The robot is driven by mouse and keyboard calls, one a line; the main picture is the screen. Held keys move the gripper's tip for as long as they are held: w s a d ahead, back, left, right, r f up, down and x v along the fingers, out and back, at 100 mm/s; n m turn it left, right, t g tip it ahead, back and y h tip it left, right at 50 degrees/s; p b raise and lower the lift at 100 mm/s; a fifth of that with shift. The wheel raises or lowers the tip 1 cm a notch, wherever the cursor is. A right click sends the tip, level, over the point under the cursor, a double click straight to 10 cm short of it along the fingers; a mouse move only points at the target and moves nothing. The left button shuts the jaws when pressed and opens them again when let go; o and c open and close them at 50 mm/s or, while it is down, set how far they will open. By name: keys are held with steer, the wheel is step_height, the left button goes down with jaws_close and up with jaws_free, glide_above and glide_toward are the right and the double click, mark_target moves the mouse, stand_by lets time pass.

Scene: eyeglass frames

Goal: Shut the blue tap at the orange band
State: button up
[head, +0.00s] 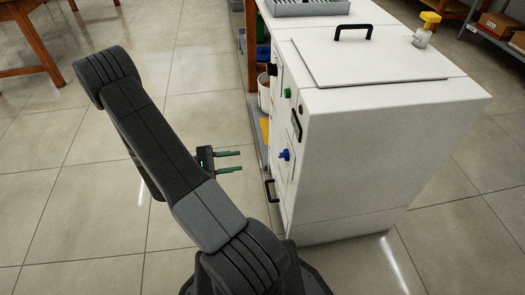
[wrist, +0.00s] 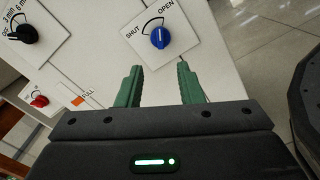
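The blue tap (wrist: 160,38) is a round knob on a white plate marked SHUT on the left and OPEN at the upper right, with a curved line between the words. Its pale pointer mark is too small to read surely. In the head view the blue tap (head: 285,155) sticks out from the cabinet's left face. A small orange patch (wrist: 82,101) lies beside the word FULL, lower left of the tap. My gripper (wrist: 159,72) is open and empty, its green fingers pointing toward the tap and apart from it. In the head view my gripper (head: 240,161) is left of the tap.
A black knob (wrist: 24,34) and a red knob (wrist: 40,100) sit left of the tap on the white cabinet (head: 350,150). A black handle (head: 272,190) juts out low on that face.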

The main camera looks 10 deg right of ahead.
mark_target(279, 156)
steer(key=d+b, duration=0.1)
steer(key=d, duration=0.5)
steer(key=d+b, duration=0.1)
steer(key=d, duration=0.6)
steer(key=shift+w+d, duration=0.2)
steer(key=shift+d, duration=0.05)
jaws_close()
